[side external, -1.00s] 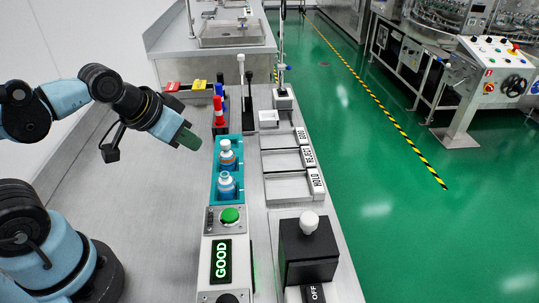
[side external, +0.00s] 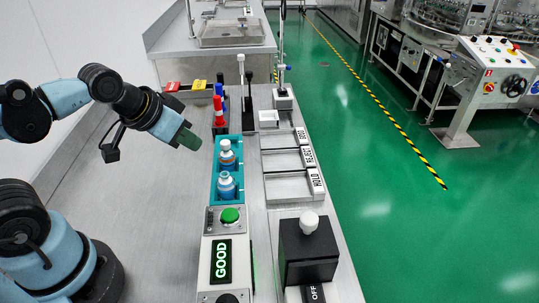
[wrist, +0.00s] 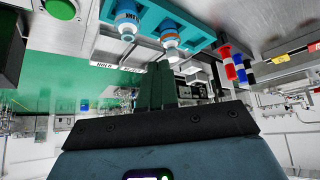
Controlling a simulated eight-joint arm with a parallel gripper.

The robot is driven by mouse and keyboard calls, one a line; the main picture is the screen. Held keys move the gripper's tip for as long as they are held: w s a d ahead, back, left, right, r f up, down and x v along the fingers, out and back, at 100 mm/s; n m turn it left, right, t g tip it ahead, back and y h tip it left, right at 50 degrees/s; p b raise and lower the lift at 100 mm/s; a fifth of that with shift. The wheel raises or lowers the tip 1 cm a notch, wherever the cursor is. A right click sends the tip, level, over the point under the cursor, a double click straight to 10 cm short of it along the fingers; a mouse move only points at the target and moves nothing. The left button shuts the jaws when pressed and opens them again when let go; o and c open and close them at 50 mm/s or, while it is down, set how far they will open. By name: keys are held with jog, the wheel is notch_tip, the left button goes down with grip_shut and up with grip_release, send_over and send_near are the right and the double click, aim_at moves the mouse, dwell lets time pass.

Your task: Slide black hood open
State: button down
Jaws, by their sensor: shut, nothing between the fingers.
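The black hood (side external: 308,251) is a dark box with a white knob (side external: 308,222) on top. It sits at the front right of the bench in the side external view, beside an OFF label (side external: 314,293). What lies under it is hidden. My gripper (side external: 189,139) is at the left of the teal bottle tray, above the bench, well away from the hood and touching nothing visible. In the wrist view my gripper's fingers (wrist: 162,85) are together and empty.
The teal tray (side external: 214,178) holds two bottles (side external: 227,186). A green button (side external: 230,215) and a GOOD display (side external: 221,261) stand left of the hood. Labelled trays (side external: 290,187) lie behind the hood. Red and blue markers (side external: 218,110) stand near my gripper. The left benchtop is clear.

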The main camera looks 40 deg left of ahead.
jog(key=c, duration=1.7)
grip_release()
jog(key=shift+o, duration=1.1)
jog(key=shift+w+d+r, duration=0.15)
jog(key=shift+d+r, duration=0.05)
jog(key=shift+d, duration=0.05)
jog(key=o, duration=0.6)
jog(key=d+r, duration=0.1)
jog(key=d, duration=0.1)
jog(key=w+d+r+g, duration=0.1)
jog(key=d+r, duration=0.1)
jog(key=w+d+r+g+h, duration=0.1)
jog(key=d, duration=0.1)
jog(key=shift+w+d+r, duration=0.15)
notch_tip(320, 180, up, 7)
jog(key=g+y, duration=0.1)
jog(key=g, duration=0.4)
send_over(309, 218)
notch_tip(309, 218, down, 12)
jog(key=shift+w+r, duration=0.1)
jog(key=shift+r, duration=0.05)
jog(key=shift+c, duration=0.3)
grip_shut()
